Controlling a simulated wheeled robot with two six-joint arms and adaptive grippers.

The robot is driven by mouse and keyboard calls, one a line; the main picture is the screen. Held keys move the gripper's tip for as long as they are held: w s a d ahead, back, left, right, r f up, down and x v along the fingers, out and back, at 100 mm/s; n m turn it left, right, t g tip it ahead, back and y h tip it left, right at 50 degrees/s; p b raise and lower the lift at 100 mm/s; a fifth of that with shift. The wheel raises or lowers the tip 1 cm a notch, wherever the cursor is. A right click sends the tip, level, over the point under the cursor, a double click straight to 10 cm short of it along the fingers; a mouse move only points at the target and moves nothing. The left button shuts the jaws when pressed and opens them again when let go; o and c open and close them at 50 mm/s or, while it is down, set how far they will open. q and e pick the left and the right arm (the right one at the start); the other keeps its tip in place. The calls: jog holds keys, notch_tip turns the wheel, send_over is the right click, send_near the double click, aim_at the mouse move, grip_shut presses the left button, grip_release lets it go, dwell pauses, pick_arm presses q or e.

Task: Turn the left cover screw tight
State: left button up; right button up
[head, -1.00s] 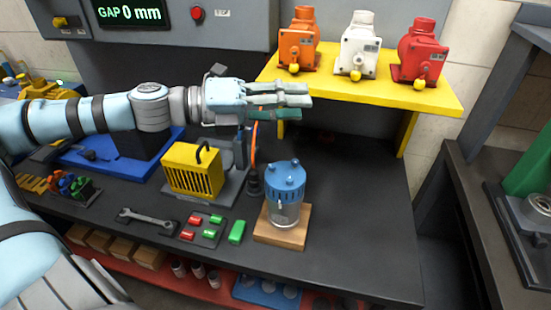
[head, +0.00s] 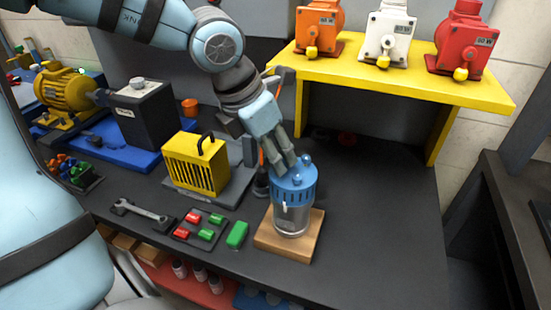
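A small motor with a slotted blue cover (head: 294,192) and a bare metal lower body (head: 291,219) stands upright on a wooden block (head: 287,241). Two blue knobs show on the cover's top: one near the front middle (head: 298,171) and one at the back right (head: 307,159). The left part of the cover top, where a left screw would sit, is hidden behind my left gripper (head: 284,169). That gripper points down, its fingertips at the cover's left top edge. I cannot tell whether they touch or grip anything. My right gripper is out of view.
A yellow caged heater (head: 194,170) stands left of the motor. A wrench (head: 141,212), a tray of red and green blocks (head: 200,231) and a green block (head: 237,235) lie front left. Bench right of the motor is clear.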

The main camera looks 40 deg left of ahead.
pick_arm(q)
jog(key=shift+f, duration=0.25)
jog(key=shift+s+a, duration=0.1)
